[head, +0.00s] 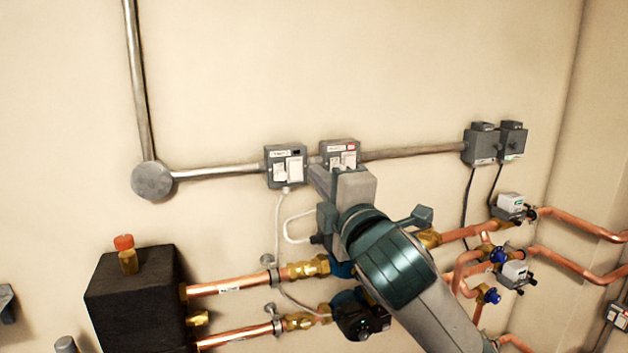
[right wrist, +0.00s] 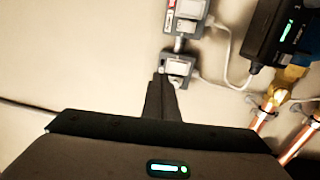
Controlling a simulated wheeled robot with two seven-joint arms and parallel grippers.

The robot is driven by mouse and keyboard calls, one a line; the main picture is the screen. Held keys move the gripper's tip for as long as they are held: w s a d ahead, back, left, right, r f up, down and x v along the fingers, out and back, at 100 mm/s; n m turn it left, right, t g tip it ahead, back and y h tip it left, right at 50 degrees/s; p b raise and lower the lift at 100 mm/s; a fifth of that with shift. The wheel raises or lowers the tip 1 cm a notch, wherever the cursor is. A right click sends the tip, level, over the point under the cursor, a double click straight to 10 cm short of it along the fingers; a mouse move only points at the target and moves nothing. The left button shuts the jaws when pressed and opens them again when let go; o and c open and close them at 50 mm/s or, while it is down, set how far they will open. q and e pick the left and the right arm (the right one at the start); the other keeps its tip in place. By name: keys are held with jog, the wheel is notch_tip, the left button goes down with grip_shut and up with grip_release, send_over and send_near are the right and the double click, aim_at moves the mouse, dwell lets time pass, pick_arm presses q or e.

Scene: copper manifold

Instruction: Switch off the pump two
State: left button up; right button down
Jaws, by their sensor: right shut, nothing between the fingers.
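Two grey switch boxes are on the wall, a left one (head: 286,165) and a right one (head: 340,154). The right box has a small red mark at its top right; the left has a dark one. Both have white rockers; their labels are too small to read, so I cannot tell which is pump two's. My right gripper (head: 314,173) is shut and empty, its tips near the gap between the boxes. In the right wrist view the shut tips (right wrist: 163,82) overlap the edge of the nearer box (right wrist: 182,66); contact cannot be told. My left gripper is not in view.
A metal conduit (head: 222,171) runs along the wall between the boxes. Copper pipes (head: 235,284) and a black pump head (head: 362,318) lie below. A black block (head: 135,302) stands lower left. Two more grey boxes (head: 480,146) hang at right.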

jog(key=shift+s+d+r+b, duration=0.1)
jog(key=shift+s+d+b, duration=0.15)
jog(key=shift+s, duration=0.5)
jog(key=shift+s+d+r+b, duration=0.15)
jog(key=shift+s+d, duration=0.1)
jog(key=shift+s, duration=0.5)
jog(key=shift+s+d+r+b, duration=0.15)
jog(key=shift+s+d, duration=0.1)
jog(key=shift+s, duration=0.5)
jog(key=shift+f, duration=0.2)
